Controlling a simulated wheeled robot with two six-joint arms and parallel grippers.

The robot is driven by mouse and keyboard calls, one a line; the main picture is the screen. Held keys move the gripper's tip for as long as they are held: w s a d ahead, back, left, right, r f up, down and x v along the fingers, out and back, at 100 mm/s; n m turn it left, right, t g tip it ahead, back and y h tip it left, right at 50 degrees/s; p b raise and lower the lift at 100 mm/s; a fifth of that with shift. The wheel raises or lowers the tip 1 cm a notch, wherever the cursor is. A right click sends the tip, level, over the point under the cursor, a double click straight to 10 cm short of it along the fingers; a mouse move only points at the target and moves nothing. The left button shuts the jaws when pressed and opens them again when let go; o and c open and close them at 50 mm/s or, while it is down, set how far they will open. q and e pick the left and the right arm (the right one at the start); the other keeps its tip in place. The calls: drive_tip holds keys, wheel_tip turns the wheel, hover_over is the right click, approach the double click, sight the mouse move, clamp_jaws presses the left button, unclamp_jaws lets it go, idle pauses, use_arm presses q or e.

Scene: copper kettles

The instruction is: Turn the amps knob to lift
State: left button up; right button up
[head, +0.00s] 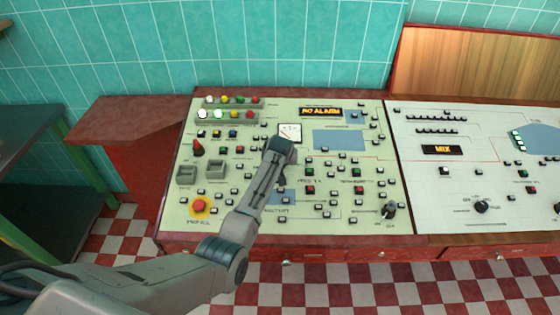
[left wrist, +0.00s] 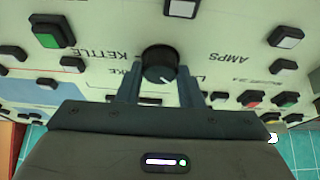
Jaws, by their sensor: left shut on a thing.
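The amps knob (left wrist: 160,64) is a round black knob with a white pointer line, beside the upside-down words AMPS and KETTLE in the left wrist view. Its line points to the lower right of that view, toward a label partly hidden by a finger, of which "LI" shows. My left gripper (left wrist: 160,88) has one finger on each side of the knob and is shut on it. In the head view my left gripper (head: 283,184) reaches down to the middle of the pale green panel (head: 270,222), and my arm hides the knob there. My right gripper is in neither view.
Several small buttons surround the knob, including a green one (left wrist: 48,32). A dial meter (head: 289,131) and a NO ALARM display (head: 321,111) are farther back. A red stop button (head: 199,206) is front left, and another black knob (head: 388,210) front right.

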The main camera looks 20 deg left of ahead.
use_arm(q)
drive_tip(key=o, duration=1)
drive_tip(key=shift+c, duration=0.2)
drive_tip(key=b+v, duration=0.2)
drive_tip(key=v, duration=0.8)
drive_tip(key=shift+s+r+b, duration=0.2)
drive_tip(key=shift+r+b, duration=0.1)
drive_tip(key=shift+r, duration=0.1)
